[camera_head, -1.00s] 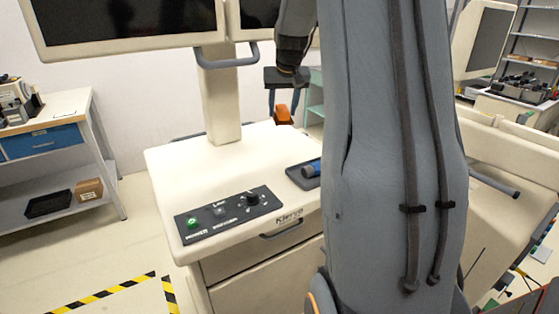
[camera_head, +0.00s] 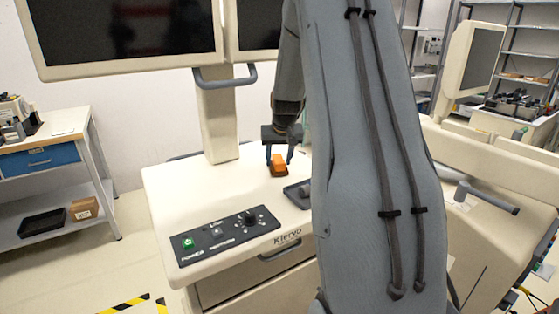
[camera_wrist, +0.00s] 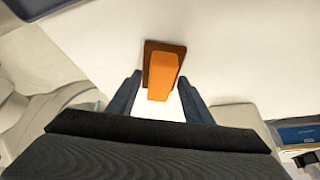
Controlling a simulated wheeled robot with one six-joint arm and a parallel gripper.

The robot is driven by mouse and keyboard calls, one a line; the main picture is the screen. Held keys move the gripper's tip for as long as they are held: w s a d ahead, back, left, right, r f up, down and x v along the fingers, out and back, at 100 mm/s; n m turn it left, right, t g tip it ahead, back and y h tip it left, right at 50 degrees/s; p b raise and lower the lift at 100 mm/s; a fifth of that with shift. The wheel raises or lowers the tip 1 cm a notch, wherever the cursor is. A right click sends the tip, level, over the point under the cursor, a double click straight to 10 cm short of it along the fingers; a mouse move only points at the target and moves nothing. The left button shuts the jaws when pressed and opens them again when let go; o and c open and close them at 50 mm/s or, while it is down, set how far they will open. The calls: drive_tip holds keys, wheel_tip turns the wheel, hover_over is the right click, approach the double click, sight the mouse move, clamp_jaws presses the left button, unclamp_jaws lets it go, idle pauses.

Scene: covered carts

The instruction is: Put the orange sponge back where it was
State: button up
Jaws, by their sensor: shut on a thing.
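The orange sponge (camera_head: 278,164) has a dark brown layer on one face. My gripper (camera_head: 279,157) is shut on it, with one finger on each side, over the back right of the white cart top (camera_head: 205,190). In the wrist view the sponge (camera_wrist: 163,76) shows between the fingertips (camera_wrist: 160,92) against the white surface. I cannot tell whether it touches the cart top. A dark tray (camera_head: 297,194) lies on the cart top to its right, mostly hidden by my arm.
A control panel (camera_head: 228,234) with knobs and a green button is at the cart's front. The monitor post (camera_head: 217,120) stands left of my gripper, under a large screen (camera_head: 130,30). A handle (camera_head: 490,197) sticks out on the right. The cart top's middle is clear.

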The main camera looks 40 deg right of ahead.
drive_tip(key=shift+f, duration=0.5)
drive_tip(key=o, duration=1)
drive_tip(key=b+v, duration=0.2)
drive_tip(key=v, duration=1)
